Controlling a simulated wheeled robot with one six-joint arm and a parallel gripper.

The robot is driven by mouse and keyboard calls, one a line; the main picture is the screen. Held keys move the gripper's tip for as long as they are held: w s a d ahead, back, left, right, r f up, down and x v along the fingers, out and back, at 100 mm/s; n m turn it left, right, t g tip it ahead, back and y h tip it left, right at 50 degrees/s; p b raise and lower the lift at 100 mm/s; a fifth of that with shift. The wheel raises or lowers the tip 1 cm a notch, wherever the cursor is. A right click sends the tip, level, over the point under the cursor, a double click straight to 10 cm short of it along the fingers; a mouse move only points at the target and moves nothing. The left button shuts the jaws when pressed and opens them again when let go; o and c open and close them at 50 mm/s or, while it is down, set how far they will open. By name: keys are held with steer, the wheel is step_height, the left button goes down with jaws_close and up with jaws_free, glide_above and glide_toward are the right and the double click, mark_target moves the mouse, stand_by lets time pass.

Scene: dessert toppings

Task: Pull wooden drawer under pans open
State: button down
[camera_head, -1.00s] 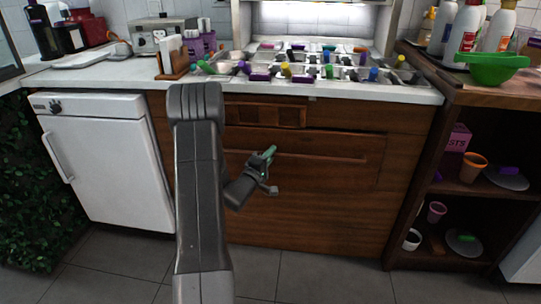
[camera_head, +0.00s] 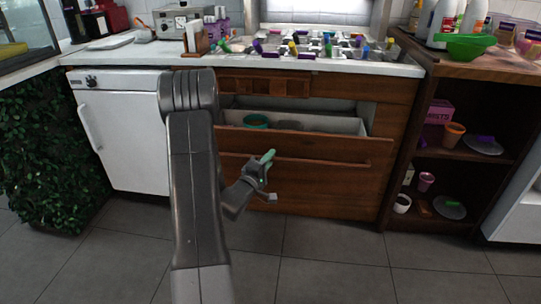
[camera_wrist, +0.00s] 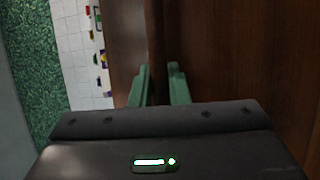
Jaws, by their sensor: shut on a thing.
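The wooden drawer (camera_head: 300,180) under the pans stands partly pulled out of the counter, its front forward of the cabinet face. Its inside shows, with a teal round thing (camera_head: 256,121) in it at the left. A long horizontal wooden handle (camera_head: 330,162) runs across the drawer front. My gripper (camera_head: 267,170) is at the left part of this handle. In the wrist view, my green fingers (camera_wrist: 159,88) stand on both sides of the handle (camera_wrist: 155,40) and are shut on it.
The counter above holds the topping pans (camera_head: 310,45) with several colored handles. A white appliance (camera_head: 125,130) stands at the left and an open wooden shelf (camera_head: 455,180) at the right. The tiled floor (camera_head: 330,260) before the drawer is clear.

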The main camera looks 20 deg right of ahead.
steer(key=shift+s+a, duration=0.55)
steer(key=shift+s, duration=0.35)
steer(key=shift+s+a, duration=0.55)
steer(key=shift+s, duration=0.35)
steer(key=c, duration=1.7)
jaws_free()
steer(key=p+v, duration=0.1)
steer(key=v, duration=1.3)
steer(key=shift+w+p, duration=0.1)
steer(key=shift+p, duration=0.25)
steer(key=b+x, duration=0.2)
steer(key=x, duration=1.1)
steer(key=shift+d, duration=0.15)
steer(key=shift+w+d+r, duration=0.1)
steer(key=shift+w+d, duration=0.25)
steer(key=shift+w, duration=0.05)
